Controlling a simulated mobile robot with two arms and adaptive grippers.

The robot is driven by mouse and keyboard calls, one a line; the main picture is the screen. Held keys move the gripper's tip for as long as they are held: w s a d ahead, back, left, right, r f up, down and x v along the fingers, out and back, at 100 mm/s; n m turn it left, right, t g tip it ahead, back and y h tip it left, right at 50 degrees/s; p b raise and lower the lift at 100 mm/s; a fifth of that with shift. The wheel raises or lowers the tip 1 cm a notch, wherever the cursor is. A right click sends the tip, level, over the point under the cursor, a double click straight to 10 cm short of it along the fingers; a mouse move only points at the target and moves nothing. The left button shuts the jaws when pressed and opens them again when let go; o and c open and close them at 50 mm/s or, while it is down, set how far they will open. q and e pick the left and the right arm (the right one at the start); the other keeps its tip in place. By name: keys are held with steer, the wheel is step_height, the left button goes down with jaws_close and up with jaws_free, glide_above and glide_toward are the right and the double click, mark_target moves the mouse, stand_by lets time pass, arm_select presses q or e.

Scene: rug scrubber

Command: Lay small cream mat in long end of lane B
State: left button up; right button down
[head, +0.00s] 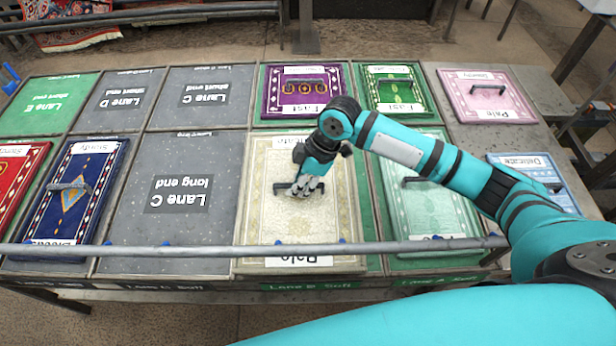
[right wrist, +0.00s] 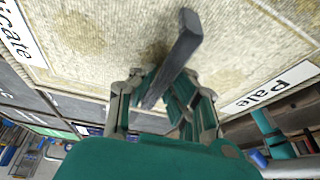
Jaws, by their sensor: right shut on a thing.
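The small cream mat (head: 270,222) covers most of the green long end of lane B (head: 371,215), set slightly to its left. It has a patterned border and labels on its far and near edges, the near one reading "Pale". My right gripper (head: 304,188) is shut on the mat's dark bar handle (head: 283,188). The right wrist view shows the gripper (right wrist: 165,105) at the handle (right wrist: 180,55), over the mat's surface (right wrist: 95,45). I cannot tell whether the mat rests fully on the lane or hangs just above it. My left gripper is out of view.
Lane C's long end (head: 165,225) and short end (head: 200,93) are bare grey. A purple mat (head: 274,95) lies beyond the cream mat, and a pale green one (head: 430,210) to its right. A blue mat (head: 105,165) lies left. A metal rail (head: 200,250) crosses the near side.

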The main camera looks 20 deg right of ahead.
mark_target(309, 179)
steer(key=w+d, duration=0.3)
steer(key=shift+f, duration=0.1)
steer(key=shift+w+d+f, duration=0.1)
steer(key=shift+f+p, duration=0.3)
steer(key=shift+p, duration=0.1)
step_height(309, 179, down, 3)
steer(key=shift+r+p, duration=0.15)
steer(key=shift+p, duration=0.25)
steer(key=c, duration=1.4)
jaws_free()
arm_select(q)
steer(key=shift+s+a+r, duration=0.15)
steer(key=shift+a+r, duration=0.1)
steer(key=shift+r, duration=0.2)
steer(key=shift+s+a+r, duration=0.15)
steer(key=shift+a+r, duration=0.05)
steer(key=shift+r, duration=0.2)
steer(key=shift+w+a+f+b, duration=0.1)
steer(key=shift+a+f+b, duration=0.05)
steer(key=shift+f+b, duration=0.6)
arm_select(e)
steer(key=v, duration=1.2)
